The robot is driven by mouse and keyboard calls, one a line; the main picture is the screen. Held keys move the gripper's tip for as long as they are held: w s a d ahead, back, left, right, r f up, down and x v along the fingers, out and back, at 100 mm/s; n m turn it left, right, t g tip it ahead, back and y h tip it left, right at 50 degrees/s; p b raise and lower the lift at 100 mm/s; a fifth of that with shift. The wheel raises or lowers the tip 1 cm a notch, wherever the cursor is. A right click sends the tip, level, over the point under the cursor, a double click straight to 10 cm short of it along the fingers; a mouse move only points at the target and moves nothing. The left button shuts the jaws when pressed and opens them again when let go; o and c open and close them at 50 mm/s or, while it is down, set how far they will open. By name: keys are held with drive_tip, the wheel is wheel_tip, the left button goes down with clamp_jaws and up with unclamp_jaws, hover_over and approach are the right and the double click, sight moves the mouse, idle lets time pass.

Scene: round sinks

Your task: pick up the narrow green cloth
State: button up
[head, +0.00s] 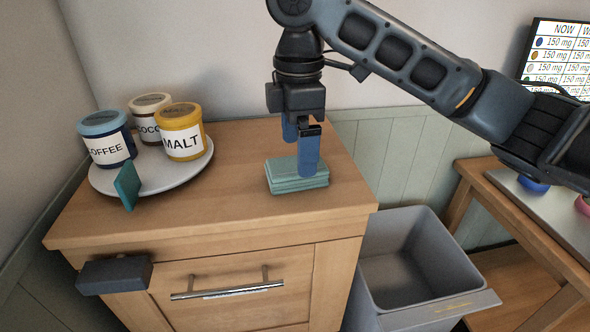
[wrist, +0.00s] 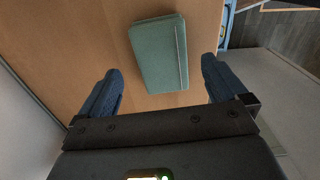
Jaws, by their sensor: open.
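A folded green cloth (head: 296,178) lies flat on the wooden cabinet top, right of the middle. It also shows in the wrist view (wrist: 158,55), ahead of and between my fingers. My gripper (head: 300,150) points down right at the cloth, and its blue fingers overlap it in the head view. In the wrist view my gripper (wrist: 160,90) is open, with the fingers wider apart than the cloth and nothing between the tips. Whether the fingers touch the cloth I cannot tell.
A white round tray (head: 165,182) at the left holds jars, including a yellow MALT jar (head: 181,138) and a blue COFFEE jar (head: 106,145). A thin teal piece (head: 128,187) stands at its front edge. A grey bin (head: 410,262) stands right of the cabinet (head: 225,225).

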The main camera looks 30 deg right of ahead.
sight(296, 164)
drive_tip(key=shift+s+a+f, duration=0.1)
drive_tip(key=shift+f, duration=1)
drive_tip(key=shift+a+f, duration=0.1)
drive_tip(key=shift+f, duration=0.95)
drive_tip(key=c, duration=1.1)
